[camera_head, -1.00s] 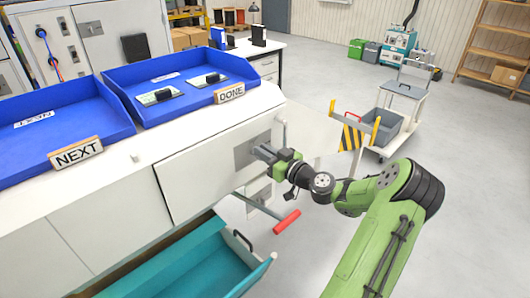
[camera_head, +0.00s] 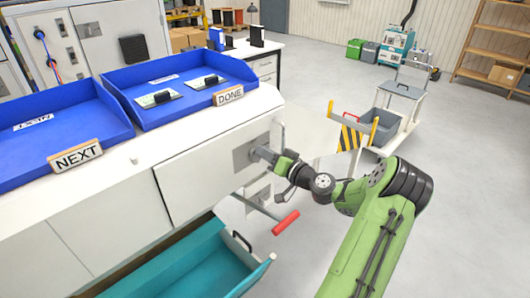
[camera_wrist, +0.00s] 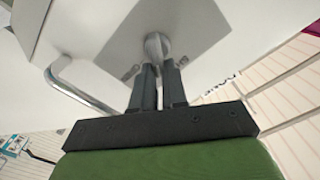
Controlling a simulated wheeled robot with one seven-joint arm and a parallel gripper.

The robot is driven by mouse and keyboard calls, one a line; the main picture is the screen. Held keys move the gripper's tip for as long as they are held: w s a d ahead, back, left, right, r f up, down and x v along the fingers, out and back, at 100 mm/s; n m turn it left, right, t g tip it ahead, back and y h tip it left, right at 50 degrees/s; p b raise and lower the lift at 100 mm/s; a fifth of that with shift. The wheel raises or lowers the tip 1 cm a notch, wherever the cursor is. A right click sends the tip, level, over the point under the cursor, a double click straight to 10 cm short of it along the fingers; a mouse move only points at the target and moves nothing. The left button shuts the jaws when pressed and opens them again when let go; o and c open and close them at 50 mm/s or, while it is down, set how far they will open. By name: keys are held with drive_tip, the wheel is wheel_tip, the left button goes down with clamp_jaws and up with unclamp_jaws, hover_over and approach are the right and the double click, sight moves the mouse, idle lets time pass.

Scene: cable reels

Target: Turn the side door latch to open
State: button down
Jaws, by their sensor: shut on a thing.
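The side door latch is a small rounded metal knob (camera_wrist: 157,45) on a grey plate (camera_wrist: 185,25) in the wrist view. In the head view the grey plate (camera_head: 243,154) sits on the white cabinet's front near its right corner. My gripper (camera_head: 262,154) is at this plate, and its fingers hide most of the latch there. In the wrist view my gripper (camera_wrist: 160,72) has its two dark fingers closed on the knob from either side. The pale door panel (camera_head: 200,175) looks flush with the cabinet front.
A bent metal bar handle (camera_wrist: 80,88) is left of the latch in the wrist view. A red-gripped lever (camera_head: 286,222) sticks out below my wrist. A teal drawer (camera_head: 205,262) stands open below. A cart with a grey bin (camera_head: 385,125) stands right; open floor lies beyond.

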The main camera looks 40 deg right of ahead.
drive_tip(key=shift+d+f+m+p, duration=0.2)
drive_tip(key=shift+m+p, duration=0.55)
drive_tip(key=shift+m, duration=1.1)
drive_tip(key=shift+d+f+m+p, duration=0.1)
drive_tip(key=shift+f+m+p, duration=0.45)
drive_tip(key=shift+m, duration=1.25)
drive_tip(key=shift+d+f+m+p, duration=0.15)
drive_tip(key=shift+m+p, duration=0.8)
drive_tip(key=shift+m, duration=0.9)
drive_tip(key=c, duration=1.2)
unclamp_jaws()
drive_tip(key=shift+o, duration=0.2)
drive_tip(key=s, duration=1.5)
drive_tip(key=shift+s+d, duration=0.2)
drive_tip(key=shift+s, duration=0.15)
